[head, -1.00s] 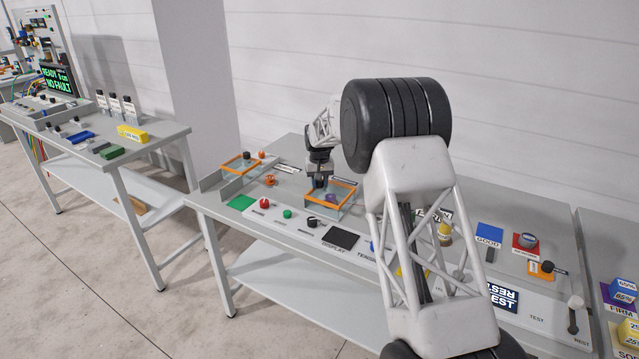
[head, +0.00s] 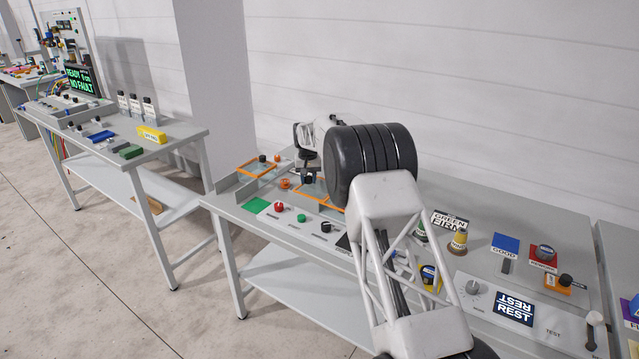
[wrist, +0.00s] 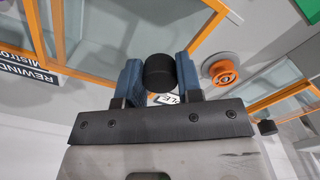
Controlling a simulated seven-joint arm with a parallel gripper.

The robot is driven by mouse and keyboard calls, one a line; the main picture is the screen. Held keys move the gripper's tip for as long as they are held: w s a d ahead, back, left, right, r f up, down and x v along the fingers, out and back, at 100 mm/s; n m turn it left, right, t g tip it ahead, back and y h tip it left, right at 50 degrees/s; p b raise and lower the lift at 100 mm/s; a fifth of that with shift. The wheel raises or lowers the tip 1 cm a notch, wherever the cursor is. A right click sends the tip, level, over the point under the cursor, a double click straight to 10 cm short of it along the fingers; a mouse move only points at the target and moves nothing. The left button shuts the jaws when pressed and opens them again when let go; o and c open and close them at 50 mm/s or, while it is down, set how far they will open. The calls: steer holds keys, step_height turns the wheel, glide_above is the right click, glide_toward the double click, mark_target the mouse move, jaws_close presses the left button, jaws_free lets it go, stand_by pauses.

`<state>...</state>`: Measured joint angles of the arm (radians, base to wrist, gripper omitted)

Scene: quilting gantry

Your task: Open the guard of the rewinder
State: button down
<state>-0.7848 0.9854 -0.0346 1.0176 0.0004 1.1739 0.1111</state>
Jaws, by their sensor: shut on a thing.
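The guard (wrist: 212,27) is an orange-edged clear panel in the wrist view, with a black round knob (wrist: 160,70) at its edge. My gripper (wrist: 159,78) is shut on this knob, with one blue finger on each side. A dark label reading "REWIND…" (wrist: 27,67) lies beside the guard at the left. In the head view, the guard (head: 312,196) is on the middle bench, and my gripper (head: 308,176) is at its back left part. My arm hides the guard's right part there. I cannot tell how far the panel is tilted.
A second orange-framed guard (head: 240,175) stands to the left, with its own black knob (head: 262,158). An orange knob (wrist: 222,72) is close beside my gripper. A green pad (head: 255,205) and several buttons line the bench front. The wall is behind.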

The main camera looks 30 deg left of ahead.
steer(key=shift+a, duration=1.05)
steer(key=c, duration=0.8)
jaws_free()
steer(key=shift+r, duration=0.1)
steer(key=shift+r, duration=3.85)
